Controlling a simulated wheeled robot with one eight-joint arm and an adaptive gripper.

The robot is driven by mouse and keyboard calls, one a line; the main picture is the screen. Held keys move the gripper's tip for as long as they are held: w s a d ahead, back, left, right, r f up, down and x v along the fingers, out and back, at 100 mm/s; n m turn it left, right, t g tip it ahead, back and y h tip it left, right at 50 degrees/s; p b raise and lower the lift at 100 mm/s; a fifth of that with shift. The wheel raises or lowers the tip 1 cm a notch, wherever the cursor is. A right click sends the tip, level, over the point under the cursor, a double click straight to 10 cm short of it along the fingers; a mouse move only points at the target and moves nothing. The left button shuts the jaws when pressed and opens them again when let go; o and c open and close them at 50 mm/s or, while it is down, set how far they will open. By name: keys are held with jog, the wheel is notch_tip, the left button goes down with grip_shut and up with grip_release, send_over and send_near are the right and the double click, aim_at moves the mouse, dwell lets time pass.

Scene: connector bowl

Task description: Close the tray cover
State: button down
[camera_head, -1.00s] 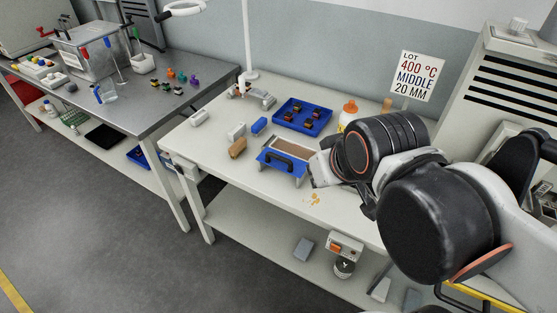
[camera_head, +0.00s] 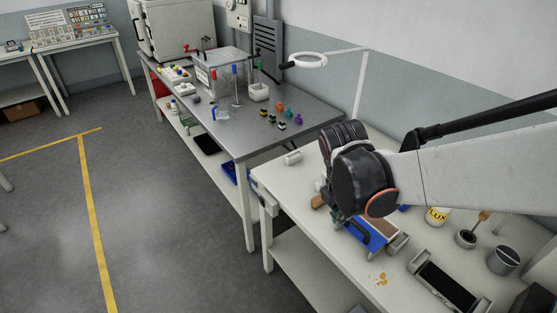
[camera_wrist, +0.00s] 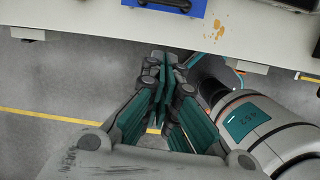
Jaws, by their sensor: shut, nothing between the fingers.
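The tray (camera_head: 372,237) sits on the white bench in the head view, with a blue handled front part and a brown surface showing behind it. My arm hides part of it. At the top of the wrist view, a blue edge with a black handle (camera_wrist: 165,4) is cut off by the frame. My gripper (camera_wrist: 162,60) is shut and empty, its fingertips pointing toward the bench edge, apart from the handle. In the head view my wrist covers most of the gripper beside the tray.
An orange-brown spill (camera_head: 380,279) lies on the bench right of the tray. The bench's front edge (camera_wrist: 80,56) runs across the wrist view, with floor below.

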jog(key=w+d+f+b, duration=0.2)
jog(key=f, duration=0.3)
jog(key=w+d+f+b, duration=0.2)
jog(key=f+b, duration=0.1)
jog(key=f, duration=0.3)
jog(key=shift+d+n, duration=0.35)
jog(key=shift+n, duration=0.05)
jog(key=shift+w+r, duration=0.1)
send_over(365, 226)
dwell(0.4)
